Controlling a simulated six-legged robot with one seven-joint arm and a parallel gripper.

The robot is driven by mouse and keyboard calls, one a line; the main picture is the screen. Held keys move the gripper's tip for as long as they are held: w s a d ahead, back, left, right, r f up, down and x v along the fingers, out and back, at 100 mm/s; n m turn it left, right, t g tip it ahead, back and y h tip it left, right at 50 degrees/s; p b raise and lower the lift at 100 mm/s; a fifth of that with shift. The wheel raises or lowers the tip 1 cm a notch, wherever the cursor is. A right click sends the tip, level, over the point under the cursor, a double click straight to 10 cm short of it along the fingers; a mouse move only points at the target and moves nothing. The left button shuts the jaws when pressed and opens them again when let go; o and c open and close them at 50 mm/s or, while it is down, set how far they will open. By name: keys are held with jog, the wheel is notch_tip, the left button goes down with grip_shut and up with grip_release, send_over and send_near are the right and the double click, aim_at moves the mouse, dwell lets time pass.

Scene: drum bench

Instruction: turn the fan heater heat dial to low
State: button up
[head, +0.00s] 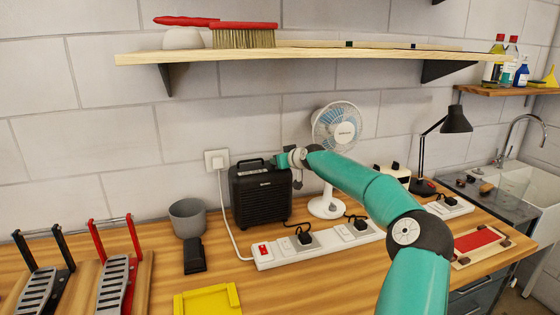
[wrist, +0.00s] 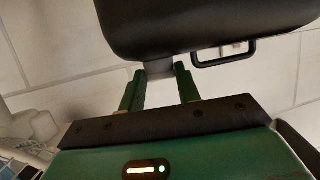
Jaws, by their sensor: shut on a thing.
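The black fan heater (head: 262,196) stands upright on the bench against the wall, with a grille front and a carry handle on top. My gripper (head: 281,160) is at the heater's upper right edge. In the wrist view the heater's dark body (wrist: 205,22) fills the top, with its handle (wrist: 228,55) at the right. The two green fingers of my gripper (wrist: 158,75) are shut on a small grey heat dial (wrist: 159,68) at the heater's edge. The dial's markings and setting cannot be read, and the head view does not show the dial clearly.
A white desk fan (head: 327,205) stands right of the heater. A white power strip (head: 285,256) with black plugs lies in front. A grey pot (head: 187,217) and a black object (head: 194,256) are to the left. A wooden shelf (head: 300,54) hangs above.

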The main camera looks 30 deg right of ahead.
jog(key=shift+w+f+n+y, duration=0.1)
jog(key=shift+f+n+y, duration=0.15)
jog(key=shift+n+y, duration=0.55)
jog(key=shift+f+n+y, duration=0.2)
jog(key=shift+n+y, duration=0.4)
jog(key=shift+y, duration=0.3)
jog(key=shift+g, duration=0.3)
jog(key=o, duration=1)
jog(key=shift+w, duration=0.1)
jog(key=shift+d+r, duration=0.2)
jog(key=shift+r, duration=0.05)
jog(key=shift+s, duration=0.2)
